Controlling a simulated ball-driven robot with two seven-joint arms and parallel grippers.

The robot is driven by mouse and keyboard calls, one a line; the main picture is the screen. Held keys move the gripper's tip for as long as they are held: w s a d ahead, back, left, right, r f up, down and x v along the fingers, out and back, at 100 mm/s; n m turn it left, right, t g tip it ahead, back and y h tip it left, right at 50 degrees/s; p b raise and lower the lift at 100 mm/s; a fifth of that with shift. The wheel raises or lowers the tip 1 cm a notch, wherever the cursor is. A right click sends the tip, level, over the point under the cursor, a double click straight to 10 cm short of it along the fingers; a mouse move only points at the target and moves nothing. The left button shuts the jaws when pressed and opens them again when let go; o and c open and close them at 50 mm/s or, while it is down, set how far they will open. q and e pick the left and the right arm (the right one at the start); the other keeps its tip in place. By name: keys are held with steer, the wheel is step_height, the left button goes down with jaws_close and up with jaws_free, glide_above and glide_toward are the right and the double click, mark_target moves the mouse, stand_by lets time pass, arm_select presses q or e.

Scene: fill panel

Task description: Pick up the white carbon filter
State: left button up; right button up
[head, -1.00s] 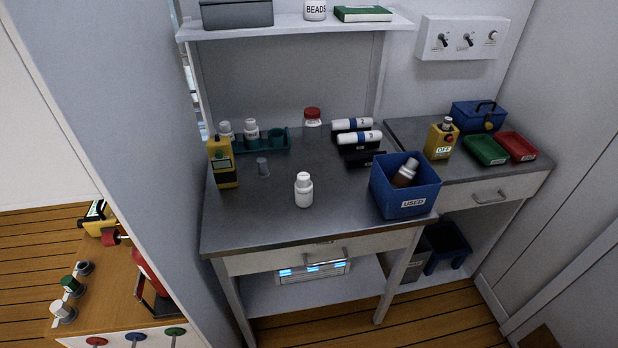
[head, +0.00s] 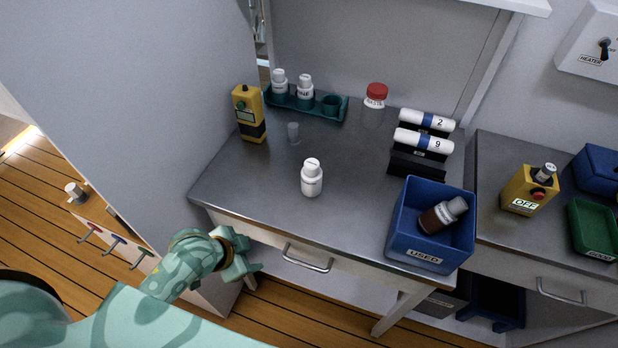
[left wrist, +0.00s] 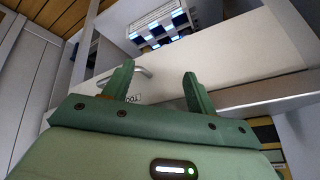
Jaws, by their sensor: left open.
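Two white cylinders with blue bands lie in dark holders at the back right of the grey worktop (head: 250,195) in the head view. No label tells me which is the carbon filter. My left gripper (head: 250,256) is open and empty, low in front of the worktop's left front edge, well away from the cylinders. In the left wrist view, the spread fingers (left wrist: 159,72) point toward the drawer front and its handle (left wrist: 140,72). My right gripper is not in view.
A white bottle (head: 311,178) stands mid-worktop. A blue USED bin (head: 430,240) holding a brown bottle sits at the front right. The left front worktop is clear.

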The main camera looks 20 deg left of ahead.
arm_select(q)
step_height(320, 180, up, 8)
steer(key=w+d+m+h, duration=0.2)
steer(key=d+m+h, duration=0.1)
steer(key=n+t+h, duration=0.1)
steer(key=t+h, duration=0.1)
steer(key=h, duration=0.4)
glide_toward(319, 170)
steer(key=x, duration=1)
steer(key=shift+w+a, duration=0.2)
steer(key=shift+w, duration=0.25)
steer(key=shift+s, duration=0.1)
steer(key=shift+c, duration=0.4)
steer(key=c, duration=1)
